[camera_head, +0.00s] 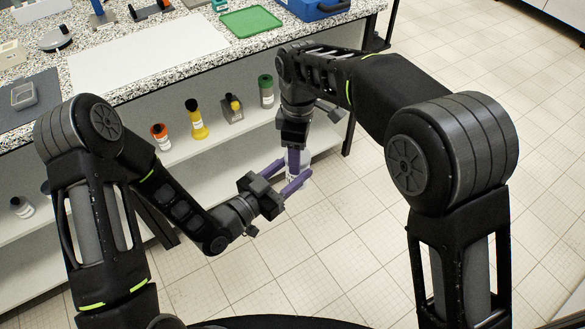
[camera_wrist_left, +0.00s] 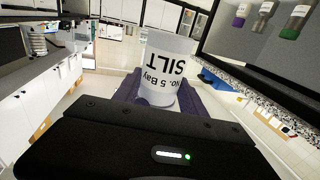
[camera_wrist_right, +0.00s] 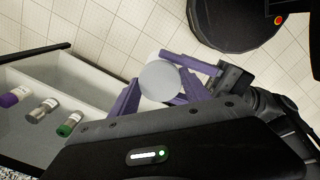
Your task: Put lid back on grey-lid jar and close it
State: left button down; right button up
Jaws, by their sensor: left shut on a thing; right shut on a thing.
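A pale jar (camera_head: 304,161) is between my grippers in front of the bench, clear of the shelf. In the left wrist view, the white jar (camera_wrist_left: 168,62) reads "SILT No. 5 Bay" upside down. My left gripper (camera_head: 291,184) is shut on it from the side. My right gripper (camera_head: 293,163) comes from above and is shut at the top. In the right wrist view, a light grey round lid (camera_wrist_right: 160,81) sits between my right fingers, with a left purple finger beside it. Whether the lid is seated on the jar is hidden.
A speckled bench (camera_head: 130,73) holds a green tray (camera_head: 251,22) and a blue box (camera_head: 318,8). The white shelf below (camera_head: 180,154) carries an orange-lid jar (camera_head: 160,137), a yellow bottle (camera_head: 197,120) and a green-lid jar (camera_head: 266,91). Open tiled floor lies to the right.

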jog(key=shift+c, duration=1.4)
jog(key=m, duration=1.4)
jog(key=shift+m, duration=0.3)
jog(key=o, duration=1.6)
notch_tip(320, 180, up, 8)
jog(key=shift+f, duration=0.25)
jog(key=shift+f, duration=0.1)
